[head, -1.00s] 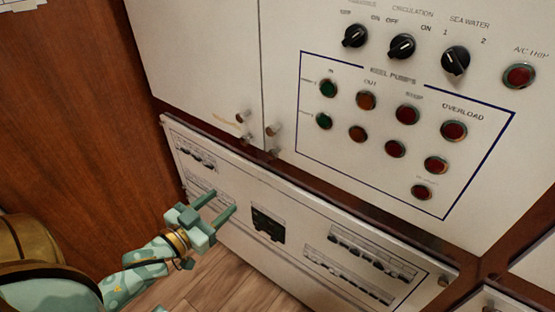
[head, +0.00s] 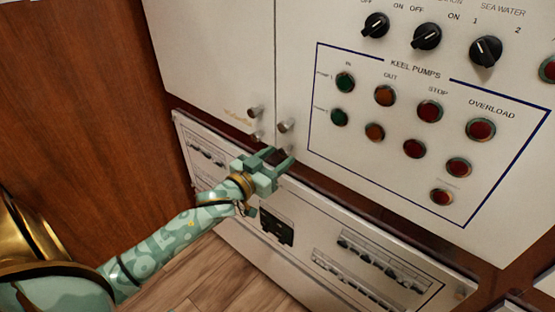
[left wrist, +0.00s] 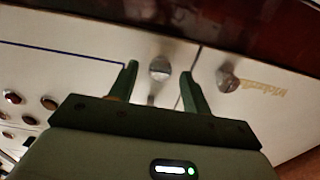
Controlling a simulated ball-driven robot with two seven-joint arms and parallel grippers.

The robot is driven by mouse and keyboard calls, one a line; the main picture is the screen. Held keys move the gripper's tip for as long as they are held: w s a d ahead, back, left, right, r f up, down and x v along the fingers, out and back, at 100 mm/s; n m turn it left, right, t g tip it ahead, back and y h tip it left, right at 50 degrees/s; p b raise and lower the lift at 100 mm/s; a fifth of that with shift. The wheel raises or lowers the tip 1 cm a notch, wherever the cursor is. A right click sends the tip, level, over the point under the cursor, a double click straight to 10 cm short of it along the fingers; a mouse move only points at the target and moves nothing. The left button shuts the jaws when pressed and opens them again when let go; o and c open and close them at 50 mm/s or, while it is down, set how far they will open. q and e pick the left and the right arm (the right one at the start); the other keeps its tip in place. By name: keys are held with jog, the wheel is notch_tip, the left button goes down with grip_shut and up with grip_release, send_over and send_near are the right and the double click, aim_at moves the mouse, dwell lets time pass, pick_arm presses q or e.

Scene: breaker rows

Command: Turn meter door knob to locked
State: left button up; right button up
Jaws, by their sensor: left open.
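Two small metal door knobs sit near the bottom edges of two white cabinet doors, one on each side of the seam: the left knob (head: 254,112) and the right knob (head: 286,126). I cannot read which is the meter door knob. My left gripper (head: 280,155) is open just below the right knob, its fingers pointing up at it. In the left wrist view the right knob (left wrist: 159,68) appears between the two open fingers (left wrist: 158,82), with no visible contact. The left knob (left wrist: 227,80) is outside them. My right gripper is not in view.
The right door carries the keel pumps panel with lit-style buttons (head: 429,111) and black rotary switches (head: 426,37). Below is a tilted-looking white breaker panel (head: 300,235) with rows of breakers. A brown wooden wall (head: 80,100) stands at left.

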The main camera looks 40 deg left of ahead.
pick_arm(q)
jog(key=shift+w, duration=0.2)
jog(key=shift+c, duration=0.2)
jog(key=c, duration=0.9)
jog(key=shift+c, duration=0.2)
